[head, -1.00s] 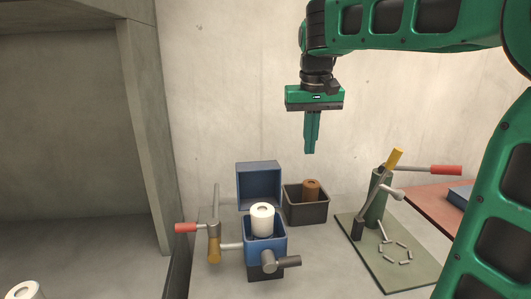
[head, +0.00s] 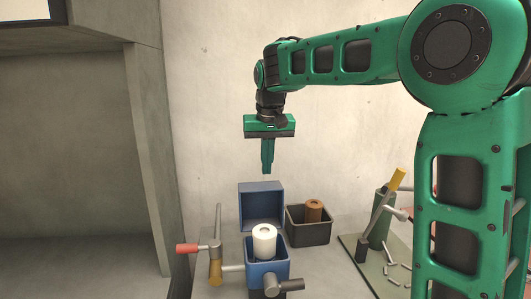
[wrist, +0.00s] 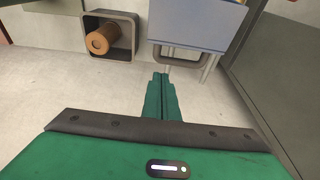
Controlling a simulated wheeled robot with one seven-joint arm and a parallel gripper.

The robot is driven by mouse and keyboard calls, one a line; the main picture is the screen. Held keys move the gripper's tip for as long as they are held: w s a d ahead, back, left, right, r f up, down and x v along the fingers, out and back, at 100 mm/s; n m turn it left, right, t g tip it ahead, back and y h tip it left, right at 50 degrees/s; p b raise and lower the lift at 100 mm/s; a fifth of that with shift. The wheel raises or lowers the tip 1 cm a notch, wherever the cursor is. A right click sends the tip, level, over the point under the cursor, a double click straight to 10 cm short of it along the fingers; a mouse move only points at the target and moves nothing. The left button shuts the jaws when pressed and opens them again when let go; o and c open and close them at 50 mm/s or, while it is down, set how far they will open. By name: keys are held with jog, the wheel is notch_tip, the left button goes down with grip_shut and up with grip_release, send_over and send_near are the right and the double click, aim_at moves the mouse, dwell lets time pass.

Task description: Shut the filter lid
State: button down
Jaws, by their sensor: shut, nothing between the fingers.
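The blue filter lid (head: 261,206) stands raised at the back of the blue filter housing (head: 268,274) in the head view. A white filter cartridge (head: 264,240) sits upright in the housing and its top shows above the rim. My green gripper (head: 267,171) points down with its fingers together and empty. In the head view it appears just above the lid's top edge, apart from it. In the wrist view the fingertips (wrist: 161,77) lie close below a blue-grey part with a dark loop at the top; I cannot tell whether they touch.
A dark bin (head: 308,230) with a brown cartridge (head: 314,211) stands right of the lid. A red-handled valve lever (head: 188,248) is at left. A green board (head: 367,262) with a yellow-tipped lever (head: 397,180) and loose pins is at right. A concrete wall stands behind.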

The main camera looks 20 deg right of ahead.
jog(key=shift+s+a+f, duration=0.2)
jog(key=shift+s, duration=0.75)
jog(key=shift+s+a+f, duration=0.15)
jog(key=shift+s, duration=0.75)
jog(key=shift+a, duration=0.1)
